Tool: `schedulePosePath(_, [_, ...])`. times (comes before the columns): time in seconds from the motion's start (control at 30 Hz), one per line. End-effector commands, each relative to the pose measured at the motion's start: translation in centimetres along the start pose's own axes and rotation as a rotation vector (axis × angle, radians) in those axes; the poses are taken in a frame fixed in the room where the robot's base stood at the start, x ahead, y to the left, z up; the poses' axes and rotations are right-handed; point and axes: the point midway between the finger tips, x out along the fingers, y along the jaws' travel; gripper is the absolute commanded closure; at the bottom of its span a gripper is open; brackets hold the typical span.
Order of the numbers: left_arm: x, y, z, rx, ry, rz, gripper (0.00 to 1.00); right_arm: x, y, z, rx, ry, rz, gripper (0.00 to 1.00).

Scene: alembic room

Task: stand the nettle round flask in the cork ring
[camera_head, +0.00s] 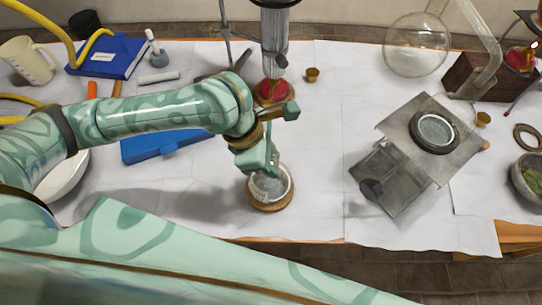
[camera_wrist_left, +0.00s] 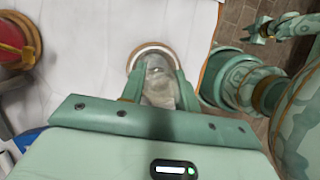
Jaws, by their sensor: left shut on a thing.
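My left gripper (camera_head: 262,165) points down and is shut on a clear round flask (camera_head: 269,187). The flask sits at or just over the tan cork ring (camera_head: 270,207) near the table's front edge. In the left wrist view the flask (camera_wrist_left: 159,90) is between the two fingers of the left gripper (camera_wrist_left: 160,88), and the ring's rim (camera_wrist_left: 150,46) curves past it. I cannot tell whether the flask rests on the ring. Its neck is mostly hidden by the gripper. My right gripper (camera_wrist_left: 260,29) shows small at the top right of the wrist view, its jaw opening unclear.
A metal stand with a dark ring (camera_head: 434,131) is to the right. A red-based item (camera_head: 272,92) stands behind the gripper. A blue box (camera_head: 155,147) and white bowl (camera_head: 64,178) lie left. A large glass flask (camera_head: 416,48) is at the back right. White paper right of the cork ring is clear.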

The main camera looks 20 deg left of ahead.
Motion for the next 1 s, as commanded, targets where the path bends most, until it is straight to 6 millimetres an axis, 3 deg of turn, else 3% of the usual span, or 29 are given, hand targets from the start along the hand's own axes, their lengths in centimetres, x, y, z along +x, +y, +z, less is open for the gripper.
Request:
schedulePosePath(0.83, [0.28, 0.03, -0.12, 0.000, 0.000, 0.001, 1.00, 0.12, 0.01, 0.03, 0.000, -0.001, 0.000, 0.64])
schedulePosePath(0.87, [0.28, 0.04, -0.11, 0.000, 0.000, 0.001, 0.61, 0.12, 0.01, 0.03, 0.000, -0.001, 0.000, 0.64])
schedulePosePath(0.93, [0.28, 0.03, -0.12, 0.000, 0.000, 0.001, 0.43, 0.12, 0.01, 0.03, 0.000, -0.001, 0.000, 0.64])
schedulePosePath(1.0, [0.29, 0.03, -0.12, 0.000, 0.000, 0.001, 0.43, 0.12, 0.01, 0.03, 0.000, -0.001, 0.000, 0.64])
